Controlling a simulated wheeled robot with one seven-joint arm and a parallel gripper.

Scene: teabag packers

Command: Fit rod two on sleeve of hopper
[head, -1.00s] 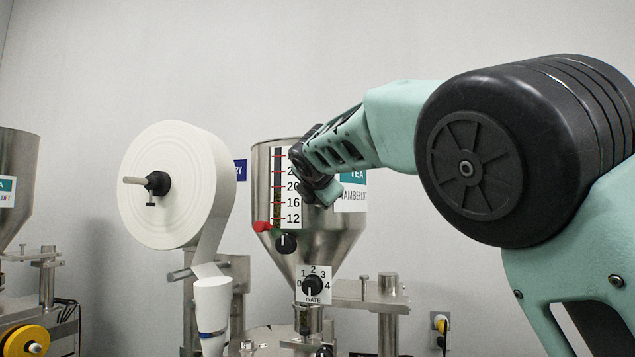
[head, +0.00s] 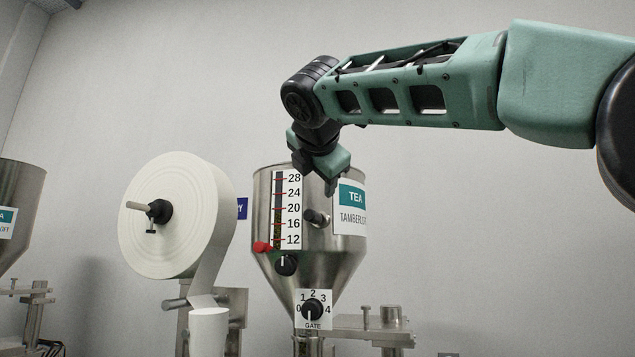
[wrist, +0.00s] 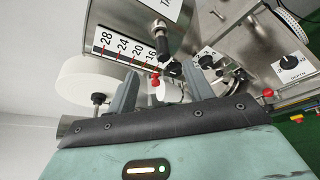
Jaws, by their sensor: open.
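The steel hopper (head: 345,265), a cone-bottomed bin with a level scale, stands in the middle of the head view. A short black fitting with a metal end (head: 316,217) sticks out of its wall right of the scale; it may be the sleeve. It also shows in the wrist view (wrist: 161,36). My gripper (head: 331,187) points down at the hopper's upper front, above that fitting. In the wrist view, its fingers (wrist: 160,88) are apart with nothing held between them. I cannot single out rod two in either view.
A red ball (head: 262,247) and a black knob (head: 286,264) sit on the hopper's left side. A gate dial (head: 312,309) is below. A white paper roll (head: 165,215) on a spindle stands left.

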